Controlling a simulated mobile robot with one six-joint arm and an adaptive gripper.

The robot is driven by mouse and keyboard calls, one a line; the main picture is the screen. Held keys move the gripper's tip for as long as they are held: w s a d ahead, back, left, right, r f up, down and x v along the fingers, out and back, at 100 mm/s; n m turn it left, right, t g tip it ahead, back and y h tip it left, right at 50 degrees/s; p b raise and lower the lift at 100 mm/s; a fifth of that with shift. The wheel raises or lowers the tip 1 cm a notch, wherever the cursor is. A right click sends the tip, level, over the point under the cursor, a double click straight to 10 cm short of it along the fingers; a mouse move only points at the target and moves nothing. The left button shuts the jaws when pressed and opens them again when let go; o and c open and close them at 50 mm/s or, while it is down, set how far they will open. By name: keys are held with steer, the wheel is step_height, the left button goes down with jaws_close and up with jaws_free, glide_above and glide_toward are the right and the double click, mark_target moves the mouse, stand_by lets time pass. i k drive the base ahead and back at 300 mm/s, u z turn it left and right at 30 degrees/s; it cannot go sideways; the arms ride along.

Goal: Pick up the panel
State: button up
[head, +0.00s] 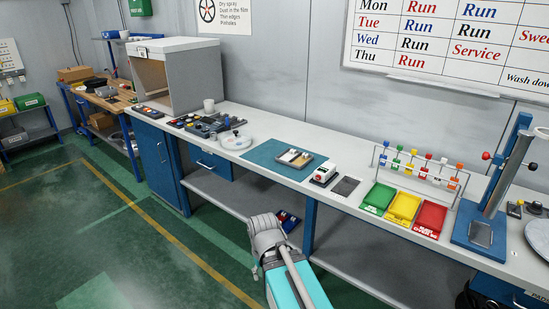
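No thing in the head view is plainly marked as the panel.
A teal mat (262,160) bears a shallow tray (295,158). Green (377,198), yellow (403,208) and red (430,218) trays stand before a spindle rack (420,170). A blue press stand (484,220) is at right, a grey booth (198,75) at left. Green floor at left is clear.

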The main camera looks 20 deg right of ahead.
mark_target(292, 153)
steer(key=u, duration=1.45)
steer(key=i, duration=2.8)
steer(key=z, duration=0.15)
